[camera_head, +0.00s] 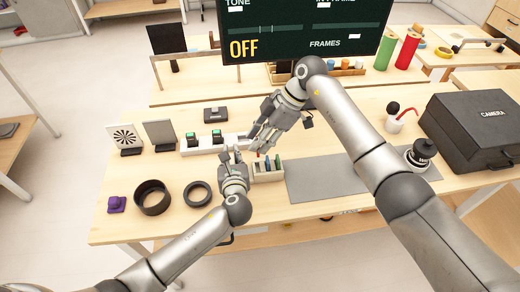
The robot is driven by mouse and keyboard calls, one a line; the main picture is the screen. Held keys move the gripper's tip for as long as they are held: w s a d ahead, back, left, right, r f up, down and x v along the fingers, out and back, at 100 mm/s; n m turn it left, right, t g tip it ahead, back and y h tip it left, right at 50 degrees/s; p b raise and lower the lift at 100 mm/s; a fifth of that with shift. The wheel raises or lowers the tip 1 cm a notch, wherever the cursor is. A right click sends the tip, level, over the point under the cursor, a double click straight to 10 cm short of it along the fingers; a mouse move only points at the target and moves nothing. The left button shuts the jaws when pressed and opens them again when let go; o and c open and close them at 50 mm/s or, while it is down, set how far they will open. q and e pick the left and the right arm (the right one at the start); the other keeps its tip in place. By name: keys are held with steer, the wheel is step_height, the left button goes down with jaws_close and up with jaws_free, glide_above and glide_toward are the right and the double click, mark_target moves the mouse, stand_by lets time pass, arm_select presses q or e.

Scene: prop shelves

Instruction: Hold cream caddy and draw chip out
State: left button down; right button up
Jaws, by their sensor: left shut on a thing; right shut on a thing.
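The cream caddy (268,177) stands on the light wooden table near its middle, with several thin dark and green chips (277,164) upright in its slots. My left gripper (233,156) is at the caddy's left end, shut on it; the contact is partly hidden by its fingers. My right gripper (257,143) reaches down from the upper right, just above the caddy's left part. It is shut on a small chip with a reddish edge (258,154), mostly hidden by the fingers. I cannot tell whether this chip is clear of its slot.
A white charging strip (203,148) lies behind my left gripper. Black rings (152,209) lie at front left. A grey mat (325,182) is right of the caddy. A black bottle (421,155) and a black camera case (480,122) stand farther right. A screen (300,27) hangs behind.

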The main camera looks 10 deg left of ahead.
arm_select(q)
steer(key=c, duration=1.3)
jaws_free()
steer(key=shift+c, duration=0.2)
arm_select(e)
steer(key=shift+r, duration=0.6)
